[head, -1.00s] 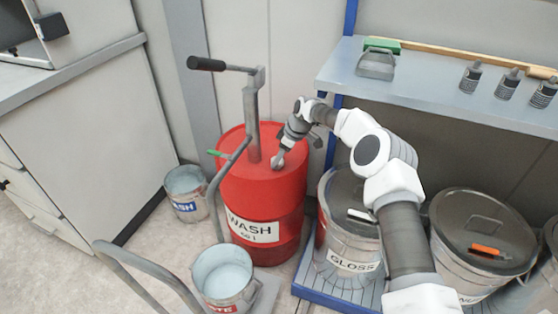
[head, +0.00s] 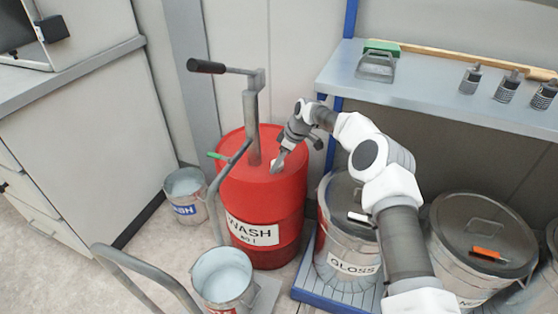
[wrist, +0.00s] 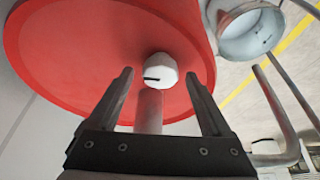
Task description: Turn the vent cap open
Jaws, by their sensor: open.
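The vent cap (wrist: 161,66) is a small pale, faceted knob with a short dark mark on its face. It shows in the wrist view against the red drum top (wrist: 90,50), between and slightly beyond my fingertips. My gripper (wrist: 158,74) is open, with one finger on each side of the cap and visible gaps to both. In the head view my gripper (head: 277,163) points down at the top of the red WASH drum (head: 262,205); the cap cannot be made out there. A grey-pink cylinder (wrist: 149,110) shows below the cap in the wrist view.
A grey hand pump (head: 252,125) with a black-gripped lever stands on the drum, close left of my gripper. Open pails (head: 185,185) stand left and in front (head: 223,275). Lidded GLOSS (head: 345,255) and other cans stand right, below a shelf (head: 440,95).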

